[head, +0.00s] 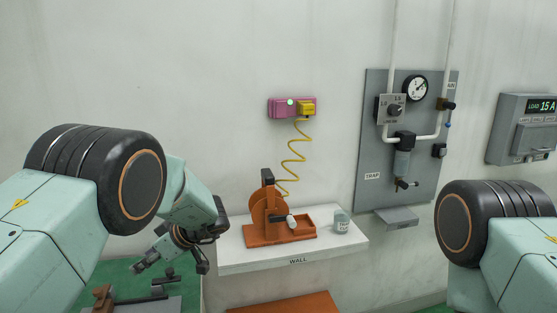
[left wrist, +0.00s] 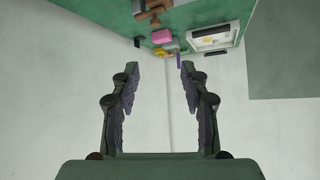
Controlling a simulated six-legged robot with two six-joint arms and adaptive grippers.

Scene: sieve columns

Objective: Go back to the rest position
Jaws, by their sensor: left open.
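My left gripper (head: 171,265) hangs below my left forearm, left of the white wall shelf in the head view. It looks empty and apart from the things around it. In the left wrist view my left gripper (left wrist: 158,70) shows its two fingers spread wide with nothing between them. My right arm shows only as an upper joint and link at the right edge of the head view; its gripper is out of sight.
The white shelf (head: 232,265) carries an orange device (head: 266,220) and a small glass jar (head: 341,221). A pink wall box (head: 283,107) with a coiled yellow cable hangs above. A grey gauge panel (head: 376,120) is mounted right of it. A green bench (head: 190,280) lies below my left gripper.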

